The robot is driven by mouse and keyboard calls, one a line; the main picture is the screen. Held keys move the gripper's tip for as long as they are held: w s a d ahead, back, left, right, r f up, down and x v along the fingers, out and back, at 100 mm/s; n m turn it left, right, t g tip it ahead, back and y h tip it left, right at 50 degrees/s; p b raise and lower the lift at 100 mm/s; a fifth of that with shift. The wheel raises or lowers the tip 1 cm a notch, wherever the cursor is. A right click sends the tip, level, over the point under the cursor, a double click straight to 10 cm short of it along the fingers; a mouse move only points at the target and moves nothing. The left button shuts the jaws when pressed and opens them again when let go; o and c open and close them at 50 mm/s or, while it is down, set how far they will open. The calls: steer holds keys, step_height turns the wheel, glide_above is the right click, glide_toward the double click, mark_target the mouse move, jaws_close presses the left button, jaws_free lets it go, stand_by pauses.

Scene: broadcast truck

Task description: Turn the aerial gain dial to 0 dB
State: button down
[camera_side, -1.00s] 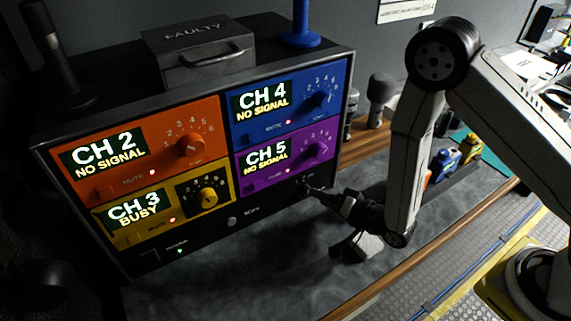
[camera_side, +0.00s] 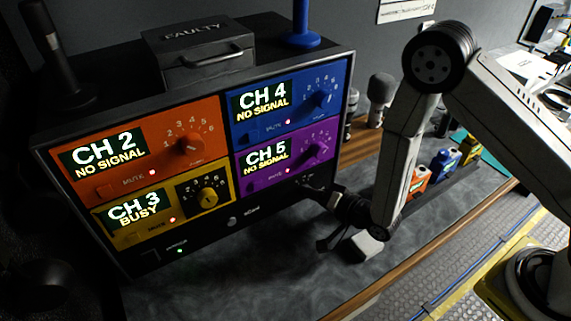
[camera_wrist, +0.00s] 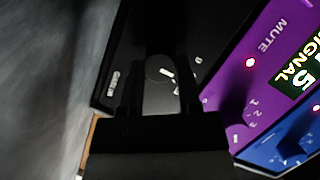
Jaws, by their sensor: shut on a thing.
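The aerial gain dial (camera_wrist: 160,75) is a dark knob on the black bottom strip of the rack, below the purple CH 5 panel. In the wrist view it sits between my two fingers, with a small white mark by its edge and a few white marks around it. The marks are too small and turned to read, so I cannot tell its setting. My gripper (camera_wrist: 160,95) is shut on the dial.
The purple CH 5 panel (camera_side: 260,176) with its own knob lies just above my fingers. The CH 3 panel (camera_side: 147,222) reads BUSY; the other channels read NO SIGNAL. The grey mat in front is clear.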

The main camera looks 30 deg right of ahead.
steer(key=shift+a+r+n+g+h, duration=0.1)
steer(key=shift+n+g+h, duration=0.4)
steer(key=shift+n+h, duration=0.75)
steer(key=shift+n+y, duration=0.35)
steer(key=shift+c, duration=1.4)
jaws_free()
steer(key=shift+s, duration=0.1)
steer(key=shift+v, duration=3.85)
